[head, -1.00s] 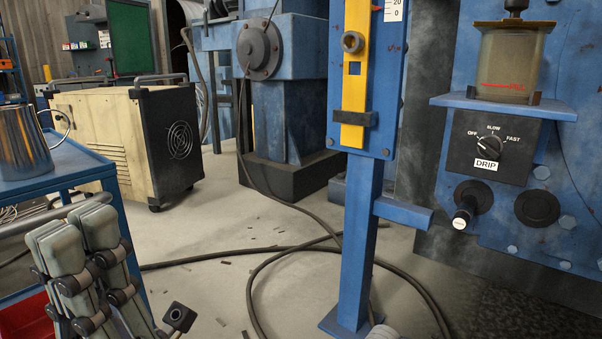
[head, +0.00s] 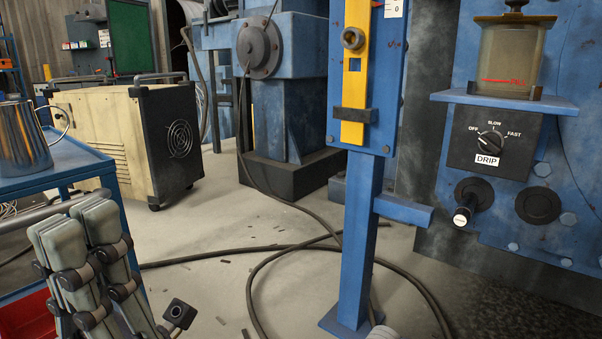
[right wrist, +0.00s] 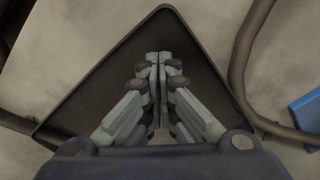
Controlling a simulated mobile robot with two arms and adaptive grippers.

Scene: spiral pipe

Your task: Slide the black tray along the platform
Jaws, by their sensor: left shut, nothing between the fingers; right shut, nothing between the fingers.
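The black tray (right wrist: 165,28) shows in the right wrist view as a dark, shallow tray with a raised rim and one corner at the top. My right gripper (right wrist: 158,57) is shut and empty, with its fingers over the tray's middle; I cannot tell whether they touch it. The near part of the tray is hidden by the gripper. In the head view I do not see the tray or make out a platform for it. My left gripper (head: 74,222) is shut and empty at the lower left, beside a blue cart.
The blue cart (head: 60,160) carries a metal jug (head: 20,140). A blue post (head: 360,240) stands at centre, with a black hose (head: 250,285) looped on the floor. A blue machine with a drip dial (head: 490,143) is at the right. A beige box (head: 105,125) stands behind.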

